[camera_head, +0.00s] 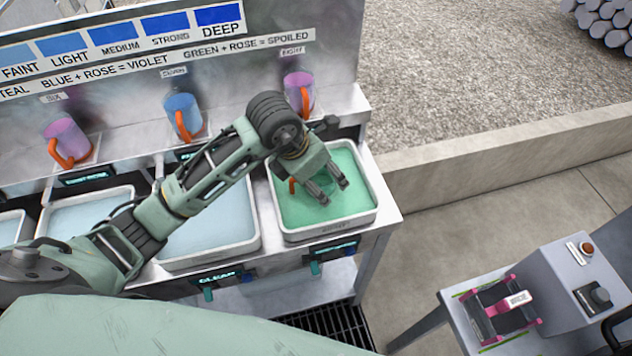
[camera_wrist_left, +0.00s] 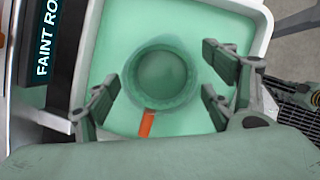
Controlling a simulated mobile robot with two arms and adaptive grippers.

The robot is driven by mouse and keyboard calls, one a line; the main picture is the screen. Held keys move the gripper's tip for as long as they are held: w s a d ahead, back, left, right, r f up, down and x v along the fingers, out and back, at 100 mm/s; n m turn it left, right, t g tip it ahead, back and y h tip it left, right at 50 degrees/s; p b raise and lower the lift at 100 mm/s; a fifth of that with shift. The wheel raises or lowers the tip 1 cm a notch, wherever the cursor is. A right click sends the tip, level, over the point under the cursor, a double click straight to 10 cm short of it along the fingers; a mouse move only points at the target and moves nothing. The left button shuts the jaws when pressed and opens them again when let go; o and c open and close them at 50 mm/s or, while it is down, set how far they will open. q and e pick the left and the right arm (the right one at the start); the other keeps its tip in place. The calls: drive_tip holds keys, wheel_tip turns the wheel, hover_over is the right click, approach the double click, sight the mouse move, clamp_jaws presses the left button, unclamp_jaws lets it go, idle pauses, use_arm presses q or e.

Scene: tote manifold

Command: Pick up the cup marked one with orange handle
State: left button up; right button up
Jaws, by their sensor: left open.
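A clear cup (camera_wrist_left: 160,78) with an orange handle (camera_wrist_left: 147,124) sits in the green liquid of a white tote (camera_wrist_left: 105,35), seen from above in the left wrist view. Any number on it is not visible. In the head view its orange handle (camera_head: 292,186) shows beside my left gripper (camera_head: 328,192), which hides most of the cup. My left gripper is open over this tote (camera_head: 374,186). In the left wrist view its fingers (camera_wrist_left: 163,88) lie on both sides of the cup, with nothing gripped.
Pink (camera_head: 299,92), blue (camera_head: 183,116) and violet (camera_head: 67,141) cups with orange handles stand on the ledge behind. Totes of pale blue liquid (camera_head: 258,240) lie left of the green one. A grey machine (camera_head: 570,275) with a pink-framed part stands at lower right.

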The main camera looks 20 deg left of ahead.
use_arm(q)
drive_tip(key=c, duration=1.4)
drive_tip(key=shift+o, duration=0.2)
drive_tip(key=shift+r, duration=0.1)
